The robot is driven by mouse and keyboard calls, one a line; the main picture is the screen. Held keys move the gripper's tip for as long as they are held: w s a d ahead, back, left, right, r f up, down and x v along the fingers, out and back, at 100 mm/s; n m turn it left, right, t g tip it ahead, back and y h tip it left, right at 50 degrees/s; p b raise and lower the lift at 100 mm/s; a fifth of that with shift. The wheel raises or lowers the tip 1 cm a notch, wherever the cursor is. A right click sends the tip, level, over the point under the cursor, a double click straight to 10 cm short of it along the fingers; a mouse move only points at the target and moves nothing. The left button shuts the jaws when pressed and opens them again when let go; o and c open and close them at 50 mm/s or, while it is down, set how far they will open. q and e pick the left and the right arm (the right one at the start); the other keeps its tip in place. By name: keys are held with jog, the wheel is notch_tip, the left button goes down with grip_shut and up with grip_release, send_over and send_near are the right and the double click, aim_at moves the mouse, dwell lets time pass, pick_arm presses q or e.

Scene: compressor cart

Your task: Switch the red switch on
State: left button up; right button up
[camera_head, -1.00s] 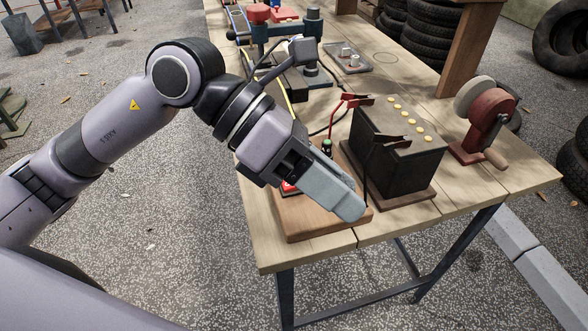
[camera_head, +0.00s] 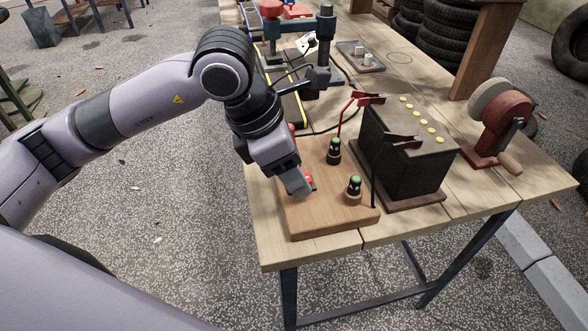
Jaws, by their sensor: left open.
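A red switch (camera_head: 309,180) sits on a wooden board (camera_head: 330,219) at the near left of the table. My left gripper (camera_head: 299,190) points down just over the left side of the switch and hides part of it. It is open, with nothing seen between its fingers. I cannot tell whether a fingertip touches the switch, or which way the switch is set. Two black posts with green tops (camera_head: 354,190) stand on the same board. My right gripper is not in view.
A black battery (camera_head: 410,165) with red and black clamps stands right of the board, its cables running close by. A red grinder (camera_head: 500,122) is at the right edge. A small tray (camera_head: 360,57) lies farther back.

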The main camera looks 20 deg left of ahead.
pick_arm(q)
jog(key=shift+f, duration=0.2)
grip_shut()
jog(key=shift+w+d+r+g+y+p, duration=0.2)
jog(key=shift+d+r+g+y+p, duration=0.3)
jog(key=shift+p, duration=0.4)
jog(key=shift+w+f+g+y+p, duration=0.2)
jog(key=shift+g+y+p, duration=0.25)
jog(key=shift+y, duration=0.35)
jog(key=shift+d+f+g+y, duration=0.15)
jog(key=shift+g+y, duration=0.1)
jog(key=shift+y, duration=0.25)
grip_release()
